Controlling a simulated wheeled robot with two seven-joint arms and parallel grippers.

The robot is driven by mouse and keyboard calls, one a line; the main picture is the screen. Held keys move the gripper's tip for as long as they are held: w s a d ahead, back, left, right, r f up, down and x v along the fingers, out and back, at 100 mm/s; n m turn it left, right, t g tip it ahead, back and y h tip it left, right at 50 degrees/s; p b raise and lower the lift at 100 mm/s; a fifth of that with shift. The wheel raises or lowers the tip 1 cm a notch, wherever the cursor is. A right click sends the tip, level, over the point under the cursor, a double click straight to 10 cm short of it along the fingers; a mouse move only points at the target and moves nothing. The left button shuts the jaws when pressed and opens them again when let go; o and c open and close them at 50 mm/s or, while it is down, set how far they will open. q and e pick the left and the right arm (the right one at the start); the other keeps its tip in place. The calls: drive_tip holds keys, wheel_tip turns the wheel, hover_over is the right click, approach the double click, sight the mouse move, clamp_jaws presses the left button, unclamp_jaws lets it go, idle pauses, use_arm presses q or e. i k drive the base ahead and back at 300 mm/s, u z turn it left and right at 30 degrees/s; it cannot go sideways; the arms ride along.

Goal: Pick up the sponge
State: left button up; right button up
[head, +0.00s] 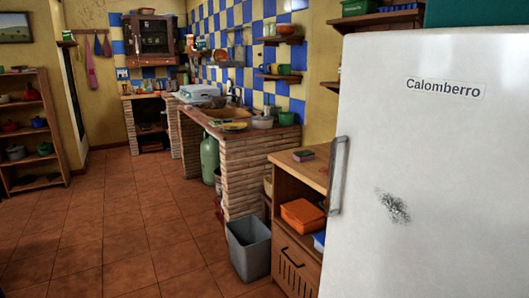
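A small sponge-like block (303,155), dark green on top with a pinkish side, lies on the wooden top of a low cabinet (312,171) beside the fridge. It is small in the head view, so its details are hard to tell. Neither of my grippers shows in the head view.
A white fridge (432,160) fills the right side. A grey bin (249,247) stands on the floor before the cabinet and brick counter (243,170). An orange box (303,214) sits in the cabinet's open shelf. The tiled floor (130,225) at left is clear.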

sight(305, 154)
drive_tip(key=u, duration=0.7)
drive_tip(key=i, duration=1.8)
drive_tip(key=z, duration=0.8)
drive_tip(key=i, duration=0.95)
drive_tip(key=z, duration=1.1)
